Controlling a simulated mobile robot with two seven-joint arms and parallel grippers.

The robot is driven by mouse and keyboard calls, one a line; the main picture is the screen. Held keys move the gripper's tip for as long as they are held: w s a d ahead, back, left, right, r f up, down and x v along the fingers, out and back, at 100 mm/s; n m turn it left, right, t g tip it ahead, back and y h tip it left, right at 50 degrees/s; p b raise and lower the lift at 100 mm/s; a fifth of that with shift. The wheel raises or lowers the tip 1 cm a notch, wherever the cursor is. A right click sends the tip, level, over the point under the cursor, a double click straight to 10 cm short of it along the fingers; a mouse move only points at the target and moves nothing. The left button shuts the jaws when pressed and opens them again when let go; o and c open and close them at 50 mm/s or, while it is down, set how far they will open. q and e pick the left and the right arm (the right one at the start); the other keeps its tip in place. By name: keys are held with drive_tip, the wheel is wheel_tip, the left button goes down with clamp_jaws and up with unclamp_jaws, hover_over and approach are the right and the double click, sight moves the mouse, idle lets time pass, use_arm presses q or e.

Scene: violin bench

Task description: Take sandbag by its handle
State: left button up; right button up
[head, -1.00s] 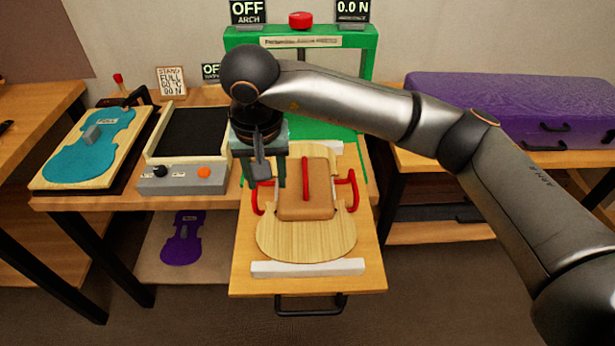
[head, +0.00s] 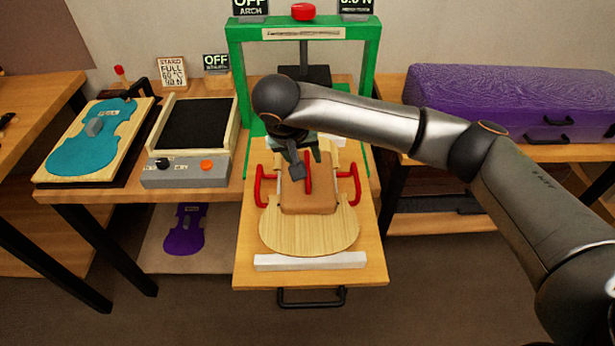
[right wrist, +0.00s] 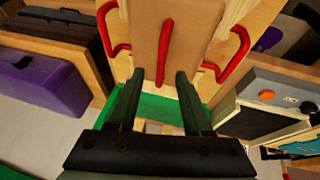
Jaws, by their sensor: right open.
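The sandbag (head: 312,199) is a tan block lying on the pale wooden violin plate (head: 310,237) on the pull-out board. Its red handle (head: 308,183) runs along its top; in the right wrist view the handle (right wrist: 166,45) stands just beyond the fingertips, roughly centred between them. My right gripper (head: 307,168) is open and empty at the far end of the sandbag, its fingers partly hiding that end. The open jaws also show in the right wrist view (right wrist: 160,76). Whether a finger touches the sandbag cannot be told. My left gripper is out of view.
Red side clamps (head: 262,187) stand at both sides of the plate. A green press frame (head: 236,90) rises behind. A control box with a dark pad (head: 193,125) and a board with a teal violin shape (head: 88,150) are at left. A purple case (head: 500,90) is at right.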

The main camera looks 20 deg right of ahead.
drive_tip(key=shift+x, duration=1.25)
clamp_jaws()
idle(0.4)
drive_tip(key=shift+r, duration=0.2)
